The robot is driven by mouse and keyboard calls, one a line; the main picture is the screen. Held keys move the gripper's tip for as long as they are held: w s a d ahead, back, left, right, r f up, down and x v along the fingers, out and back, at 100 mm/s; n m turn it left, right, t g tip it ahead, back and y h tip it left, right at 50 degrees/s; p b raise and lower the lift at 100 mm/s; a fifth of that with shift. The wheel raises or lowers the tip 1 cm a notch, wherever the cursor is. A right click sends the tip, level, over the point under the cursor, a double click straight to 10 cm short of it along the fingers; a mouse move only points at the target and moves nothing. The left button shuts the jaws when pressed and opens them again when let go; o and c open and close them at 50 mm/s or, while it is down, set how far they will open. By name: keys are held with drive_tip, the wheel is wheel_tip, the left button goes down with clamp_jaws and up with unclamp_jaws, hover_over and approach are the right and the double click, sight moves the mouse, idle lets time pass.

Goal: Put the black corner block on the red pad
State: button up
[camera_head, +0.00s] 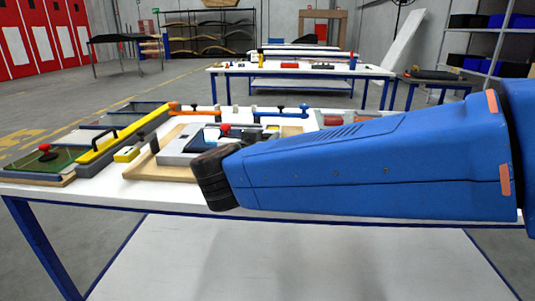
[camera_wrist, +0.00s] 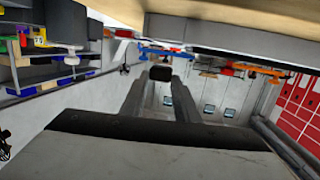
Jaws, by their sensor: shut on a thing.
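My gripper (camera_wrist: 160,80) shows in the wrist view, its two grey fingers reaching up the middle of the picture. They are shut on a small dark block (camera_wrist: 160,73), which looks like the black corner block. The block is held just below the table edge as this picture shows it. I cannot pick out the red pad for certain; a flat reddish piece (camera_head: 334,120) lies on the table behind my arm.
The white work table (camera_head: 150,197) carries a wooden board (camera_head: 140,172) with a grey fixture, a yellow bar (camera_head: 95,152) with a black handle, and a green plate (camera_head: 48,165) with a red knob. Another table (camera_head: 300,70) stands behind. The table's front left edge is bare.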

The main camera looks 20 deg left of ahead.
drive_tip(key=shift+f, duration=2.1)
drive_tip(key=shift+f, duration=0.2)
